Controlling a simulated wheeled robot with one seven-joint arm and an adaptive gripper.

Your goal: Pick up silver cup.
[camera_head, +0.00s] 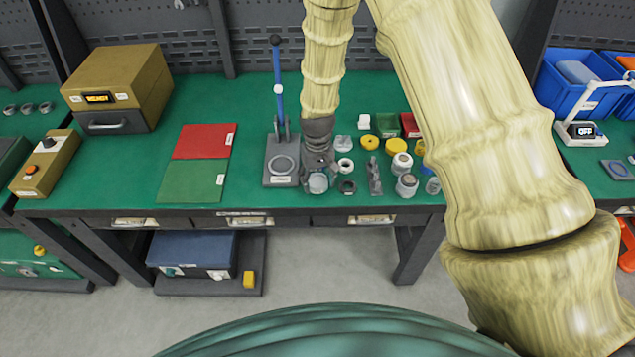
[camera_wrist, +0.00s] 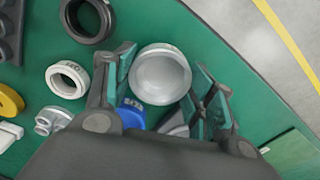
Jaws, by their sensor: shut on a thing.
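The silver cup (camera_wrist: 160,76) is a round, pale grey, open vessel seen from above in the wrist view, between my fingers. My gripper (camera_wrist: 163,79) is shut on it, with one teal-lined finger on each side. In the head view the cup (camera_head: 318,184) shows partly under my gripper (camera_head: 319,173), at the front part of the green bench, right of the lever press. I cannot tell whether its base touches the bench.
The lever press (camera_head: 281,168) stands close on the left. A white ring (camera_head: 345,166), a dark ring (camera_head: 347,187) and grey-white containers (camera_head: 406,186) crowd the right. A red and green mat (camera_head: 192,182) lies farther left. The bench's front edge is close.

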